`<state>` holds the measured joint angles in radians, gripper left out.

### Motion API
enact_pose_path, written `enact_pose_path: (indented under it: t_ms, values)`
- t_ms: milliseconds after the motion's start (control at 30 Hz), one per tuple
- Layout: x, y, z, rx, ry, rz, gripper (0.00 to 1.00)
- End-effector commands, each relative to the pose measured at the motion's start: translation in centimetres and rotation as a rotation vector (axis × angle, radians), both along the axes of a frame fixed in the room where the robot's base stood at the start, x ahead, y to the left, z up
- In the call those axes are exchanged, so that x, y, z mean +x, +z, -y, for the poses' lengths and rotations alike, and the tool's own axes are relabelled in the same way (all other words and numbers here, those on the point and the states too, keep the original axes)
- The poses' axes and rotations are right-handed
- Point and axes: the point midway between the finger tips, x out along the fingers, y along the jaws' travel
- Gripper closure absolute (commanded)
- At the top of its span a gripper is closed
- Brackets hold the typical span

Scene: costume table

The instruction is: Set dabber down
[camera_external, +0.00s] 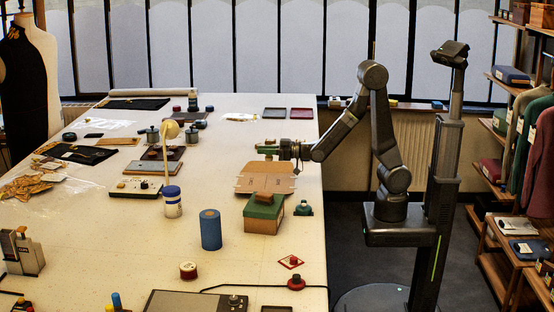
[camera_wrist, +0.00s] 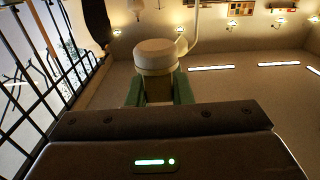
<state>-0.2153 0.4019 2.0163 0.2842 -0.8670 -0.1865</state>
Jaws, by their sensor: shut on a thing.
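My gripper (camera_external: 267,150) reaches in from the right over the table, with its green fingers pointing left above an open flat cardboard piece (camera_external: 265,179). In the wrist view, its green fingers (camera_wrist: 158,90) are shut on the dabber (camera_wrist: 157,55), which shows a rounded cream top and a pale band. The dabber's lower part is hidden between the fingers and behind the gripper body. In the external view the dabber is too small to make out clearly. I cannot tell its exact height above the table.
A green-lidded box (camera_external: 263,214), a blue roll (camera_external: 210,230) and a white-and-blue jar (camera_external: 172,202) stand nearer the front. Two flat trays (camera_external: 274,113) lie at the back right. Bare white tabletop (camera_external: 225,137) shows between.

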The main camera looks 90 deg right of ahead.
Motion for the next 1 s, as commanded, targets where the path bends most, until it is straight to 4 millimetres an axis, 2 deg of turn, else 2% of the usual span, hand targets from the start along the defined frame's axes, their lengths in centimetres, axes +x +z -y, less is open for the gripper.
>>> enact_pose_path:
  t_ms: [167, 300, 467, 667, 800, 1000]
  values:
    - [1.1, 1.0, -3.8, 0.004, 0.008, 0.005, 1.0]
    - [1.8, 1.8, -8.6, 0.004, 0.005, 0.004, 1.0]
    - [1.7, 2.3, -14.4, 0.003, -0.01, 0.002, 1.0]
    - [0.1, 2.2, -21.6, 0.001, -0.038, 0.0, 1.0]
    - [-1.8, 1.9, -26.3, 0.0, -0.058, 0.0, 1.0]
    - [-5.1, 1.0, -31.9, -0.001, -0.08, -0.001, 1.0]
